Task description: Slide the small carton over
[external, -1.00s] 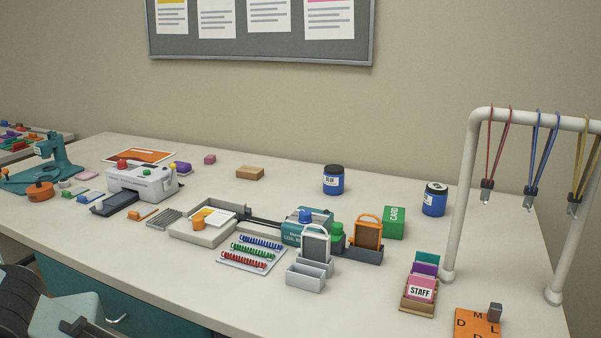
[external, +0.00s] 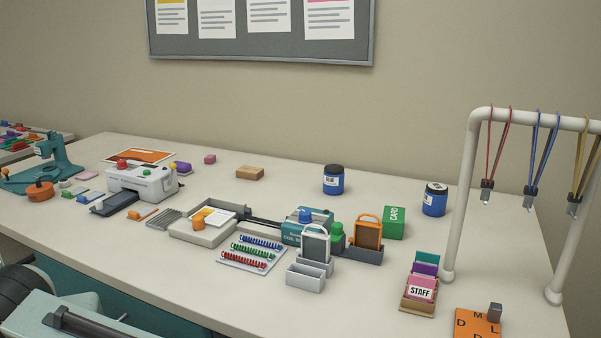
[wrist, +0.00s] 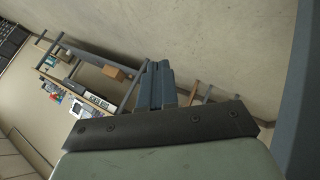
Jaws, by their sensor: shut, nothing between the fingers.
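A small tan carton (external: 249,173) lies flat on the back middle of the white table in the external view. A green box marked CARD (external: 393,222) stands upright farther right. My gripper (wrist: 155,84) shows in the wrist view with its grey fingers together and nothing between them. In the external view only part of my arm shows at the lower left corner, off the table's front edge and well away from the tan carton. The fingertips cannot be made out there.
A white machine (external: 143,181) stands left of the carton. A grey tray (external: 205,234), a teal device (external: 306,226) and a blue jar (external: 333,180) stand nearer or to the right. A white hanging frame (external: 463,190) stands at the right. Table around the carton is clear.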

